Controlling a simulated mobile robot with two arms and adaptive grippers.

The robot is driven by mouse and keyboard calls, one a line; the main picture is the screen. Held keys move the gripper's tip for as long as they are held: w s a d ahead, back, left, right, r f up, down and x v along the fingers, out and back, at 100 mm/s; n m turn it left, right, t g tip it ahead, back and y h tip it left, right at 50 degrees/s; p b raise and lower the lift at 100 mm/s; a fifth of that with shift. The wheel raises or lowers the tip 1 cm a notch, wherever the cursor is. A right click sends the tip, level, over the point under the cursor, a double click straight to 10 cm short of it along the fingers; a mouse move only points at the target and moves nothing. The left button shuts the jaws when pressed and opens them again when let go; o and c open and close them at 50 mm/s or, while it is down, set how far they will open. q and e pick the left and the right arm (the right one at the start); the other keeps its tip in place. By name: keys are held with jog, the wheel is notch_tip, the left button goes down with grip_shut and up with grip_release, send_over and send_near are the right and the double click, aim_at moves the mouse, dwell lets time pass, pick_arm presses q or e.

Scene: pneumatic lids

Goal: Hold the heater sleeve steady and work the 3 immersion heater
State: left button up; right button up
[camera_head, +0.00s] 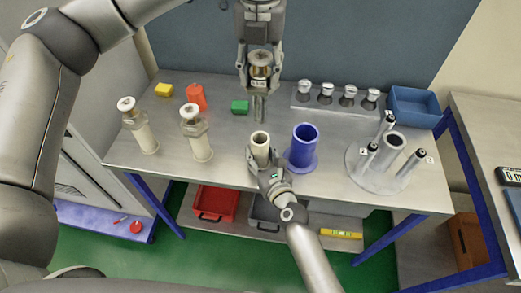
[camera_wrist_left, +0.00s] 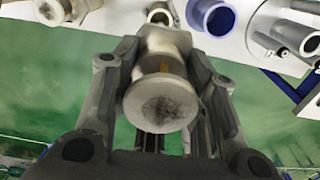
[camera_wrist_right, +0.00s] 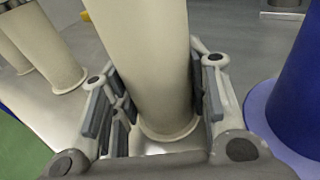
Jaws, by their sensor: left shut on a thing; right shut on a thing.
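My left gripper (camera_head: 260,82) is shut on an immersion heater (camera_head: 260,66) with a brass-and-grey head. Its grey rod points down, just above and apart from the open mouth of a cream heater sleeve (camera_head: 260,140) in the head view. The left wrist view shows the heater's round pale cap (camera_wrist_left: 160,103) between the fingers. My right gripper (camera_head: 266,172) is shut around that cream sleeve, which stands upright; it also fills the right wrist view (camera_wrist_right: 145,50). Two other cream sleeves (camera_head: 147,138) (camera_head: 201,148) on the left have heaters seated in their tops.
A blue tube (camera_head: 303,147) stands just right of the held sleeve. A grey round stand (camera_head: 380,178) with several black-handled tools is further right. Yellow, red and green (camera_head: 240,106) blocks, a rack of metal knobs (camera_head: 335,100) and a blue bin (camera_head: 414,108) line the back.

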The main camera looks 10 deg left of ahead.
jog(key=o, duration=0.7)
jog(key=shift+s+f, duration=0.1)
jog(key=shift+f, duration=0.3)
jog(key=shift+c, duration=0.2)
pick_arm(q)
jog(key=shift+w, duration=0.1)
pick_arm(e)
jog(key=o, duration=0.4)
jog(key=shift+r, duration=0.1)
jog(key=shift+c, duration=0.2)
jog(key=shift+r, duration=0.1)
jog(key=v, duration=1.1)
jog(key=shift+s+d, duration=0.25)
jog(key=shift+d, duration=0.05)
jog(key=shift+r, duration=0.15)
